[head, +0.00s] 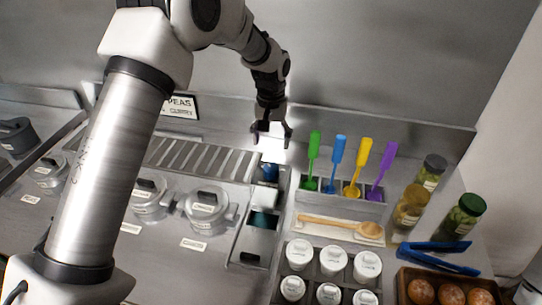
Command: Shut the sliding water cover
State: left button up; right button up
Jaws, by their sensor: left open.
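A narrow water unit stands between the lidded pots and the white jars. Its grey sliding cover (258,241) appears as a flat panel with a small dark grip at its near end. Teal water (263,220) shows in an opening just beyond that panel, so the cover looks at least partly open. My left gripper (271,140) hangs above the far end of the unit, fingers pointing down, open and empty. It appears apart from the cover. My right gripper is not in view.
A dark blue item (269,173) sits at the unit's far end, below my gripper. Lidded pots (205,208) and a slatted grate (190,158) lie left.

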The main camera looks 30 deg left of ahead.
aim_at(254, 246)
jog(key=k+l, duration=0.65)
jog(key=k, duration=0.25)
